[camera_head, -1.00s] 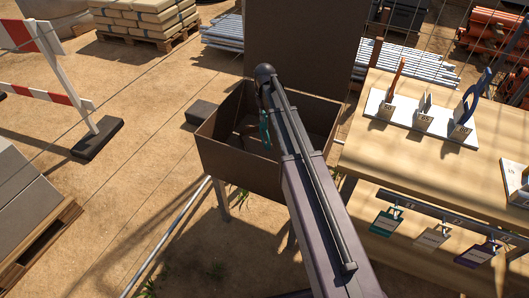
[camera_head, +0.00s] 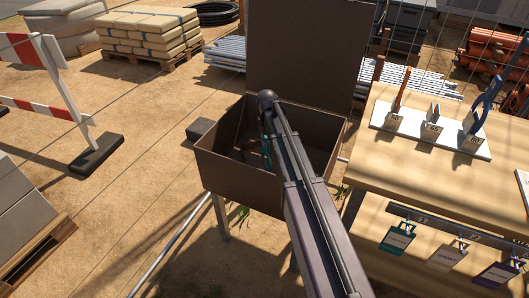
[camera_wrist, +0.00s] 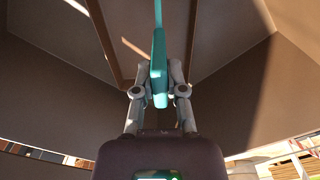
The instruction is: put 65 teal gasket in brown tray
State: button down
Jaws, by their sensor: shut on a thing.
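The teal gasket (camera_wrist: 159,72) is gripped between the two fingers of my gripper (camera_wrist: 158,88) in the wrist view and shows nearly edge-on. A teal bit of it (camera_head: 267,153) shows beside my arm in the head view, over the box's opening. The brown tray (camera_head: 236,180) is a deep open box on legs with its lid (camera_head: 300,55) raised behind it. Its inner walls (camera_wrist: 240,80) surround the gasket in the wrist view. My arm hides part of the box's inside, and I cannot tell whether the gasket touches the bottom.
A wooden workbench (camera_head: 440,170) stands right of the box, with a white numbered rack (camera_head: 430,130) holding several parts. Teal, white and purple tags (camera_head: 397,238) hang below. A red-and-white barrier (camera_head: 45,105) stands left. Sandy ground is open between barrier and box.

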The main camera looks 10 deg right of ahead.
aim_at(267, 148)
jog(key=shift+f, duration=0.1)
dwell(0.3)
jog(key=shift+f+b, duration=1.85)
jog(key=shift+b, duration=0.05)
jog(key=shift+f, duration=0.15)
jog(key=c, duration=0.7)
grip_release()
jog(key=shift+r, duration=0.2)
notch_tip(267, 148, up, 12)
jog(key=p, duration=1.2)
